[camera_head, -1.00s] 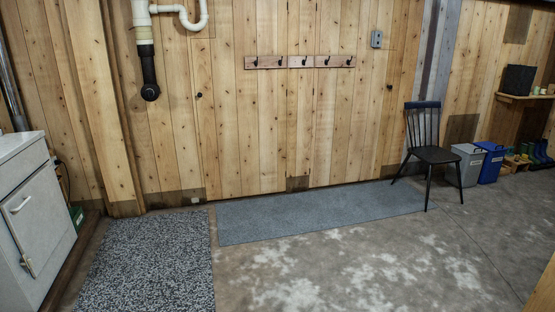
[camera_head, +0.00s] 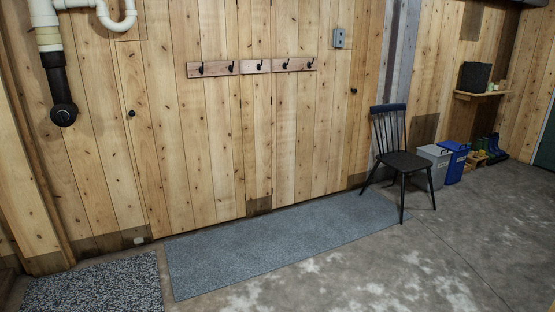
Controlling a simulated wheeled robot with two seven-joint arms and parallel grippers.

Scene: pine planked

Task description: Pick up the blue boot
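Small boots stand on the floor at the far right, under a wall shelf. A blue boot (camera_head: 496,145) is among them, upright, with darker or greenish boots (camera_head: 483,146) beside it on the left. They are far off and small, so their exact shapes are hard to tell. Neither of my grippers shows in the head view.
A black chair (camera_head: 405,160) stands before the grey bin (camera_head: 434,165) and the blue bin (camera_head: 453,161), left of the boots. The shelf (camera_head: 482,95) holds a black box (camera_head: 475,77). A blue-grey mat (camera_head: 280,245) lies along the wall. The concrete floor (camera_head: 470,220) at right is clear.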

